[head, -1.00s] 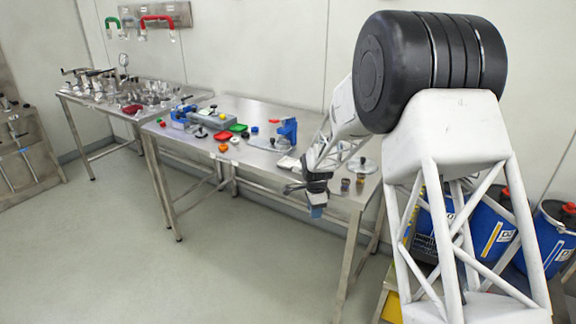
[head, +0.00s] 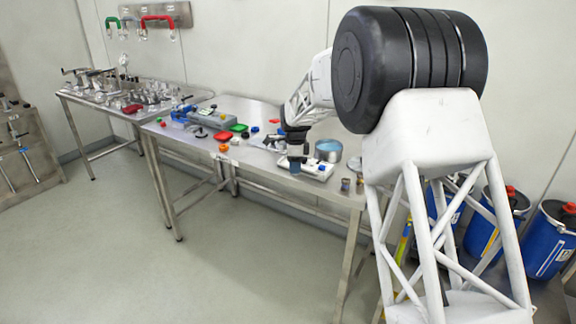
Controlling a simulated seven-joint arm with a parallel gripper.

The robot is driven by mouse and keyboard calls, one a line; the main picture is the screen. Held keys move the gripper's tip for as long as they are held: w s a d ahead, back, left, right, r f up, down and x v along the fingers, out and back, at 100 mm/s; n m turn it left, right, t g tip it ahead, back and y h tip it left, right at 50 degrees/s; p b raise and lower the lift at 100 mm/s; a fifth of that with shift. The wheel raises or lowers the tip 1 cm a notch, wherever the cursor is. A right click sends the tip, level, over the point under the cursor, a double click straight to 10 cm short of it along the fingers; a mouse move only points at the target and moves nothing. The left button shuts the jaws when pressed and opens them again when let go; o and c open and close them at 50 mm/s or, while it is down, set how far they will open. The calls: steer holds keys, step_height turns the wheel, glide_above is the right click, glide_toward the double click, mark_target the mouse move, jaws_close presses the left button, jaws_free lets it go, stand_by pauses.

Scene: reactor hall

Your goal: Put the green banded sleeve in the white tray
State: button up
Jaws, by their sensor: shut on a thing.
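The white tray (head: 319,177) stands near the front edge of the right-hand steel table, with small dark items in it. My gripper (head: 295,167) points down at the tray's left end, its bluish-grey tip low over or in front of the tray. I cannot tell whether it touches the tray. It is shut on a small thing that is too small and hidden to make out. I cannot pick out the green banded sleeve for certain. Two small brownish cylinders, a left one (head: 345,185) and a right one (head: 360,186), stand right of the tray.
A round metal pot (head: 328,151) with a bluish top stands behind the tray. Red (head: 224,136) and green (head: 239,128) shallow trays and an orange piece (head: 223,148) lie to the left. Blue drums (head: 551,240) stand at the right. The front floor is clear.

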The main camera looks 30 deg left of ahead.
steer(key=shift+w+a, duration=0.1)
steer(key=shift+w, duration=0.05)
glide_above(288, 164)
steer(key=shift+f, duration=0.75)
stand_by(0.6)
steer(key=shift+f, duration=0.1)
steer(key=shift+f, duration=1.7)
steer(key=shift+f, duration=0.1)
steer(key=o, duration=1)
step_height(288, 164, up, 12)
steer(key=shift+r, duration=0.1)
